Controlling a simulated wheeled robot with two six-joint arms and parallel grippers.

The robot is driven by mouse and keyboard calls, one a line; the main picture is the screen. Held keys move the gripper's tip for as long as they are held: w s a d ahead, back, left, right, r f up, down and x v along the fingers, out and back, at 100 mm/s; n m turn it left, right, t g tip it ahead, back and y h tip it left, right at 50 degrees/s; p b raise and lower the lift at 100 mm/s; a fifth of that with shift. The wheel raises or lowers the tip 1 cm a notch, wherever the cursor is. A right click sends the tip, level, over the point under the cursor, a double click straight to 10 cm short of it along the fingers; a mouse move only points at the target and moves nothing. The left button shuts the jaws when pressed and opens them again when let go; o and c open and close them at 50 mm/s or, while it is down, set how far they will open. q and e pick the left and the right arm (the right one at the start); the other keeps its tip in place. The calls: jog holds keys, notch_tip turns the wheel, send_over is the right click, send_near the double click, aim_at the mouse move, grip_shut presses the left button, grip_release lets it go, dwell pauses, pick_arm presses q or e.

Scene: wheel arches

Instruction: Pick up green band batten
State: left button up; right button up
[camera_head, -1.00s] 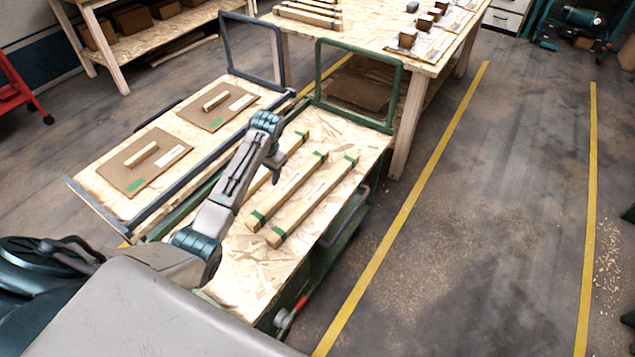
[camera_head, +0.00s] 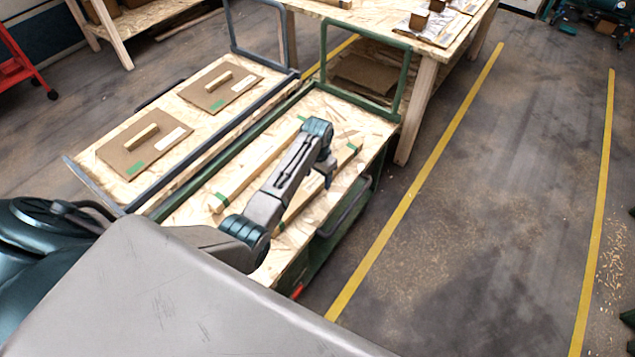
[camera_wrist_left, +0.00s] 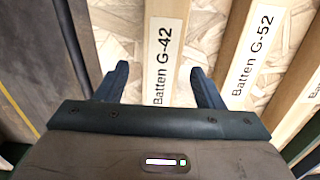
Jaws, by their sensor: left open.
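Several wooden battens with green end bands lie side by side on the green-framed cart. The left batten (camera_head: 247,172) shows clearly in the head view; the others are partly hidden under my left arm. My left gripper (camera_head: 325,178) hangs above the cart near the right-hand battens. In the left wrist view my left gripper (camera_wrist_left: 160,84) is open and empty. Batten G-42 (camera_wrist_left: 170,50) runs between its two fingers as seen from there; the height gap cannot be told. Batten G-52 (camera_wrist_left: 250,55) lies to its right, and another labelled batten (camera_wrist_left: 300,110) beyond. My right gripper is out of view.
The cart's green end frame (camera_head: 322,60) stands upright at its far end. A second cart (camera_head: 150,105) on the left carries brown boards with wooden handles. A workbench (camera_head: 465,40) stands behind. Floor to the right is open, with yellow lines.

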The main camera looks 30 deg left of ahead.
pick_arm(q)
jog(key=shift+f, duration=1.2)
jog(key=c, duration=1.1)
jog(key=shift+r, duration=0.1)
jog(key=shift+r, duration=0.45)
notch_tip(320, 180, up, 2)
jog(key=shift+r+b, duration=0.15)
jog(key=shift+b, duration=0.2)
jog(key=s+d, duration=0.3)
jog(key=s, duration=0.1)
jog(key=s+d+r, duration=0.1)
jog(key=s+d, duration=0.2)
jog(key=s, duration=0.1)
jog(key=s+d+b, duration=0.1)
jog(key=s+d, duration=0.3)
jog(key=shift+s+r, duration=0.2)
jog(key=shift+r, duration=0.15)
jog(key=shift+d, duration=0.1)
